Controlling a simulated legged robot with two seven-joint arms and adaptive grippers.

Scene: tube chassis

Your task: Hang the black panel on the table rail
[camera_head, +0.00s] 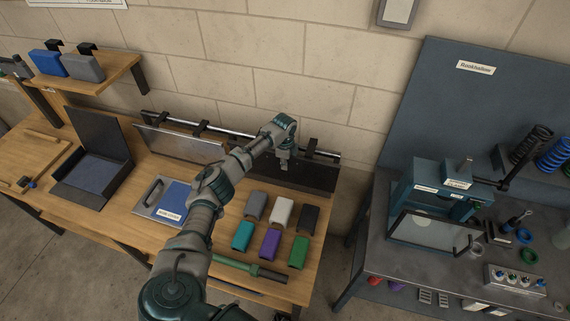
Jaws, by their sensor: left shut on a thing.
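The black panel (312,178) is upright at the right end of the table rail (225,131), along the back edge of the wooden table. A dark hook shows at the rail above its right part. My left gripper (284,165) is shut on the panel's upper part, reaching down from above. My forearm hides some of the panel's left part, and I cannot tell whether its hooks bear on the rail. My right gripper is not in view.
A grey panel (178,144) is at the rail's left part. Several coloured blocks, a blue-covered plate (172,198), a green-handled rod (250,267) and an open dark case (90,178) lie on the table (130,225). A grey workbench (372,255) stands to the right.

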